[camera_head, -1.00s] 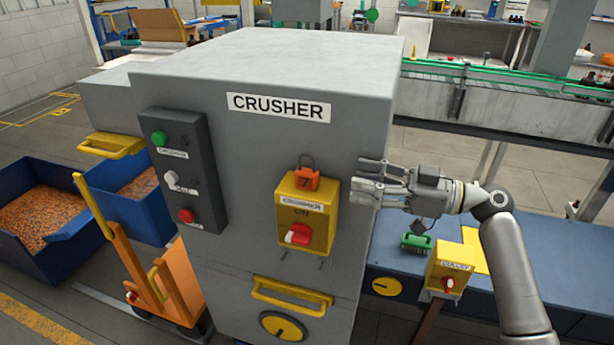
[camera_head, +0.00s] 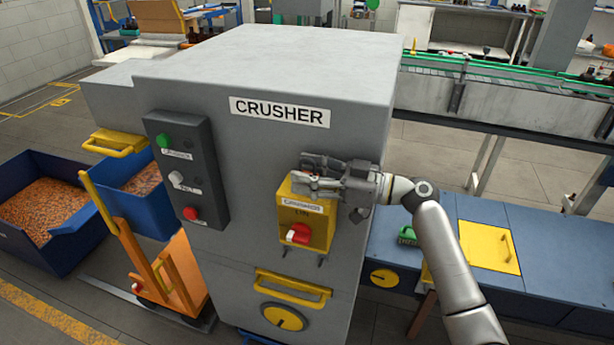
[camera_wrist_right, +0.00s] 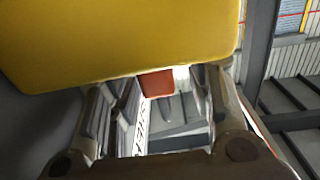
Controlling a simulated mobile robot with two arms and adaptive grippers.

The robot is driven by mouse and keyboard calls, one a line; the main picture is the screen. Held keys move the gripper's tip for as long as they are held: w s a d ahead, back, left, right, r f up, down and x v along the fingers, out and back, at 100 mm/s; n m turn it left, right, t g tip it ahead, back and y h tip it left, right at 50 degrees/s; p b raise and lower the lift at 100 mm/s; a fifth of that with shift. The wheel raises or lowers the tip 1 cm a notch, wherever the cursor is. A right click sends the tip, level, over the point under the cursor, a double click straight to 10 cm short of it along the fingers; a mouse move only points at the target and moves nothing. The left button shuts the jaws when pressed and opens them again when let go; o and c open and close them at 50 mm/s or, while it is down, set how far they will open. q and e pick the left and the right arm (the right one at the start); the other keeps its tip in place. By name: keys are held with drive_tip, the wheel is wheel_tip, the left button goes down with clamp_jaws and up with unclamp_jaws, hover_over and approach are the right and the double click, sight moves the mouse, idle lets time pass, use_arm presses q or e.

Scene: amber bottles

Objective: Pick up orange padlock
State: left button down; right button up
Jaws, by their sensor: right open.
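The orange padlock (camera_wrist_right: 157,83) shows in the right wrist view as a small orange-red block between the finger pads, at the edge of the yellow switch box (camera_wrist_right: 120,40). In the head view the padlock is hidden behind my right gripper (camera_head: 301,176). That gripper is at the top of the yellow switch box (camera_head: 318,230) on the crusher's front, its fingers pointing left. Its fingers are open around the padlock's place; I cannot tell if they touch it. My left gripper is in neither view.
The grey crusher (camera_head: 260,60) fills the middle. A dark button panel (camera_head: 187,170) is on its front to the left, and a yellow handle (camera_head: 293,290) is below the switch box. A blue bench (camera_head: 560,250) stands at the right, with a green brush (camera_head: 407,236) on it.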

clamp_jaws()
drive_tip(key=shift+d, duration=0.1)
drive_tip(key=shift+r, duration=0.1)
drive_tip(key=shift+r+b, duration=0.6)
drive_tip(key=shift+b, duration=0.05)
drive_tip(key=s+a+r+b, duration=0.4)
drive_tip(key=s+a+r, duration=0.4)
drive_tip(key=s+r, duration=0.3)
drive_tip(key=shift+s+r, duration=0.3)
